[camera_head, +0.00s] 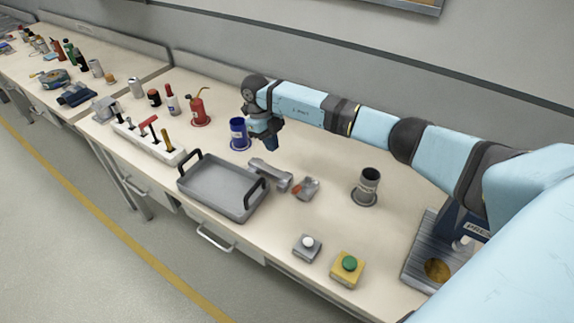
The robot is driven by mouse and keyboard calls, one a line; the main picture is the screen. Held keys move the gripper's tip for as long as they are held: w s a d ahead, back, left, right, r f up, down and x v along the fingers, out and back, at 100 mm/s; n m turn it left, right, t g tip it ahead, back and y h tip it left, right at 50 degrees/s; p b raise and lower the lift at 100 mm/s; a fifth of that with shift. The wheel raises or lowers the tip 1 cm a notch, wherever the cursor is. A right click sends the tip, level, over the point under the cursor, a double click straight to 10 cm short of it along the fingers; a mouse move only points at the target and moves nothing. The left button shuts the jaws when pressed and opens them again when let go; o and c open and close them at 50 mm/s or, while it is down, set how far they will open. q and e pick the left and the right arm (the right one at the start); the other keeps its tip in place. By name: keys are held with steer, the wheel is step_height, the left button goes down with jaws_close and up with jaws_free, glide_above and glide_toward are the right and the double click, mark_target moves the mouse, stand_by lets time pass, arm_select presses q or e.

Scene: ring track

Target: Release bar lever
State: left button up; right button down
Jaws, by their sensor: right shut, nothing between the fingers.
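A white strip (150,143) with several upright levers stands at the left of the near bench. One lever has a red bar-shaped handle (147,124), and a yellow one (167,141) stands at its right end. Which of them is the bar lever I cannot tell for sure. My right gripper (271,147) points down above the bench, well to the right of the strip, apart from the levers. It is shut and empty. My left gripper is not in view.
A grey metal part (268,173) lies below my gripper.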

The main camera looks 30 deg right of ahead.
steer(key=p+x, duration=0.1)
steer(key=x, duration=0.7)
steer(key=shift+s+f+p, duration=0.25)
steer(key=shift+f+p, duration=0.1)
steer(key=s, duration=0.1)
steer(key=s+d+f+p, duration=0.1)
steer(key=shift+s+f+p, duration=0.2)
steer(key=shift+s+p, duration=0.1)
steer(key=shift+s, duration=0.1)
steer(key=shift+s+d+f, duration=0.1)
steer(key=shift+s, duration=0.45)
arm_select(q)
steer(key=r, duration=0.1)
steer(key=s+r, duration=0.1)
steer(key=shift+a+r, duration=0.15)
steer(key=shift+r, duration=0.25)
arm_select(e)
steer(key=shift+f, duration=0.1)
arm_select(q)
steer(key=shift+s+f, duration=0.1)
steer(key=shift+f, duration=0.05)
